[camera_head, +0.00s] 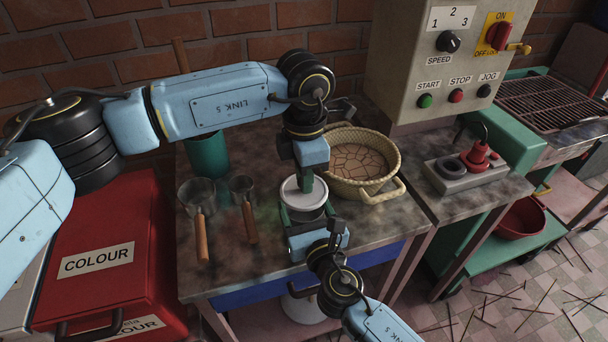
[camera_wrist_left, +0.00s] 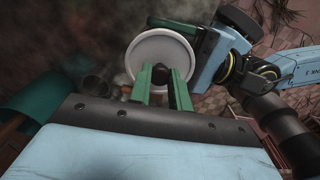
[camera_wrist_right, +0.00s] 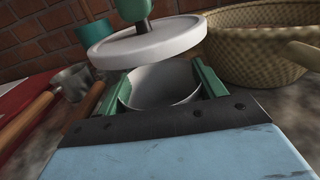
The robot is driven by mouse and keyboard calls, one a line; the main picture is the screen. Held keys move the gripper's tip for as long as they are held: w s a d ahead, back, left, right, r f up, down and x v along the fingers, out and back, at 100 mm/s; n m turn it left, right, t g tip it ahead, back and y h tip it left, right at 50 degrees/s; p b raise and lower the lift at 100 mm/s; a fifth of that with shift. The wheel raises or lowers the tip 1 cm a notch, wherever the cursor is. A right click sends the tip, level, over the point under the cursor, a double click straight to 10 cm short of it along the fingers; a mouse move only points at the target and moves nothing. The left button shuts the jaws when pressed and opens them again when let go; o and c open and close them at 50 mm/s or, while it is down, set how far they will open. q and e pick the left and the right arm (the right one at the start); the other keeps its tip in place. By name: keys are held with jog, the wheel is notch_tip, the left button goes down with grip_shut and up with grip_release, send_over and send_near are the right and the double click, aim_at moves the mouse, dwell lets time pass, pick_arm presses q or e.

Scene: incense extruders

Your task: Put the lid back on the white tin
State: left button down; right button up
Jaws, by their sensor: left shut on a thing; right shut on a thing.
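The white lid (camera_head: 303,191) hangs level from my left gripper (camera_head: 305,181), whose green fingers are shut on its dark knob. In the left wrist view the lid (camera_wrist_left: 148,52) covers most of the tin below. The white tin (camera_wrist_right: 162,82) stands upright between the green fingers of my right gripper (camera_wrist_right: 165,86), which is shut on its sides. In the right wrist view the lid (camera_wrist_right: 150,41) is above the tin and apart from it, slightly beyond its far rim. The tin's open mouth shows under the lid.
A wicker basket (camera_head: 391,150) stands close to the right of the tin. Two metal scoops (camera_head: 198,194) with wooden handles lie to the left, and a green cylinder (camera_head: 208,154) stands behind them. A control box (camera_head: 440,60) rises at the back right.

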pick_arm(q)
jog(key=shift+f, duration=0.65)
jog(key=shift+f, duration=0.1)
jog(key=shift+f, duration=0.8)
jog(key=shift+a+f, duration=0.1)
jog(key=shift+f, duration=0.85)
dwell(0.3)
jog(key=shift+r, duration=0.6)
jog(key=shift+r, duration=0.15)
dwell(0.5)
jog(key=shift+f, duration=0.25)
jog(key=shift+s+f, duration=0.1)
jog(key=shift+f, duration=0.55)
dwell(0.6)
